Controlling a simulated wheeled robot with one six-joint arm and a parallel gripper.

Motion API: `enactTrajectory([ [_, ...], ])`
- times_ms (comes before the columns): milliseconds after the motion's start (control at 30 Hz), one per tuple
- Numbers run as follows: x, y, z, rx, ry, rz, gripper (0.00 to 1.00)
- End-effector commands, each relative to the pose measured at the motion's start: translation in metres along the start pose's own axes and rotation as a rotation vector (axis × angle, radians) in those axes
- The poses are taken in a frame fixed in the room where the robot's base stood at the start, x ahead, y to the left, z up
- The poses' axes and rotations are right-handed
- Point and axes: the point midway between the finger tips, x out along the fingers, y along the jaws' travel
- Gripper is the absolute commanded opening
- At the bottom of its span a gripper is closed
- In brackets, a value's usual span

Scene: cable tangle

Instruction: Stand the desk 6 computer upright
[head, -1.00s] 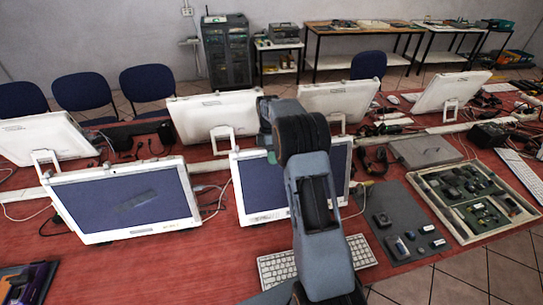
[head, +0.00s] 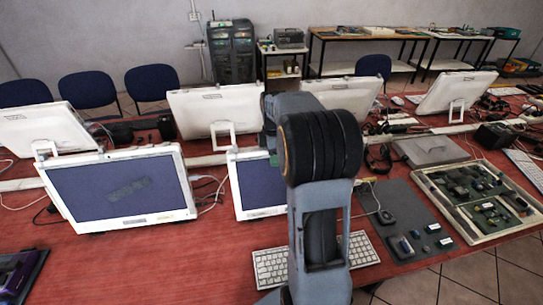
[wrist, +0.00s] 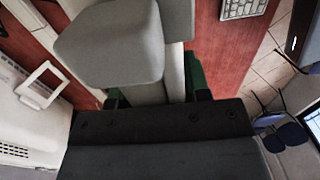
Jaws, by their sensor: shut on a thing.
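Several white all-in-one computers stand on the red table; no label shows which is desk 6. In the head view the front left computer (head: 118,190) leans back with its dark screen facing me. The front middle computer (head: 252,188) is partly hidden behind my arm. My gripper is hidden by my arm in the head view. In the wrist view my gripper (wrist: 155,97) has green fingers closed around a pale upright piece (wrist: 172,85); what it belongs to is unclear. A grey rounded block (wrist: 110,45) covers part of that view.
A white keyboard (head: 271,267) lies behind my arm. A grey mat (head: 405,225) with small parts and a framed parts tray (head: 462,236) lie at right. Back-row computers (head: 215,107) and cables stand beyond.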

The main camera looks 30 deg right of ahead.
Motion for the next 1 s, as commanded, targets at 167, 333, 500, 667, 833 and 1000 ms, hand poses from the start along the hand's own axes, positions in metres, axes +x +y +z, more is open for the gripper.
enactTrajectory([
  [167,0.001,-0.002,0.0,0.0,-0.001,-0.008,0.59],
  [333,0.001,-0.002,-0.001,-0.001,-0.001,-0.007,0.68],
  [500,0.0,-0.001,-0.001,-0.001,-0.001,-0.006,0.68],
  [667,-0.013,0.0,-0.001,-0.001,-0.001,-0.002,0.68],
  [833,-0.045,0.0,-0.001,-0.001,-0.001,-0.001,0.68],
  [1000,-0.08,0.0,-0.001,-0.001,-0.001,-0.002,0.68],
])
